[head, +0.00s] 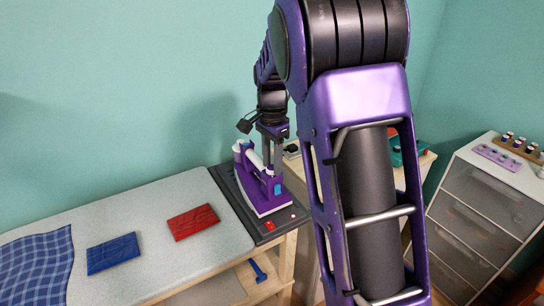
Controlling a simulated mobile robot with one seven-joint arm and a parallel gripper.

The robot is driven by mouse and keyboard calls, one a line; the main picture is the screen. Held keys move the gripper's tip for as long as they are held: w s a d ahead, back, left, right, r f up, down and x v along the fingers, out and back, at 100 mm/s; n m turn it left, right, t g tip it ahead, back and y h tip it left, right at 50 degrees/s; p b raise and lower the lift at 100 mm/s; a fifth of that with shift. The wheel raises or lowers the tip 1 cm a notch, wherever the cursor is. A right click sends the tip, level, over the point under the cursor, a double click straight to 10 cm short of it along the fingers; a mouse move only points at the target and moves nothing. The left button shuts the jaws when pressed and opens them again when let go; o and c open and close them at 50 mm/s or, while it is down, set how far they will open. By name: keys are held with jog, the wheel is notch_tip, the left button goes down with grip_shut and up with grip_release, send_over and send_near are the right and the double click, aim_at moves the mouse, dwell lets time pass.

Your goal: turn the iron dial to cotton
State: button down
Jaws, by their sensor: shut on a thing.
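The iron (258,196), purple with white parts, stands on a dark grey rest at the right end of the ironing surface. My gripper (279,172) points down at the iron's top, right of its pale handle. Its narrow fingers are shut at the place of the dial. The dial itself is hidden between the fingers, so its setting and marks cannot be read.
The dark rest (227,184) has a red button (269,226) at its front. Folded red cloth (193,222), folded blue cloth (113,254) and checked fabric (38,268) lie on the pale board (160,205). A drawer cabinet (484,204) stands right, with spools on top.

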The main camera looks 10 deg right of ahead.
jog(key=m, duration=1.2)
jog(key=shift+m, duration=0.4)
jog(key=m, duration=1.2)
jog(key=shift+m, duration=0.3)
jog(key=shift+c, duration=2.2)
grip_release()
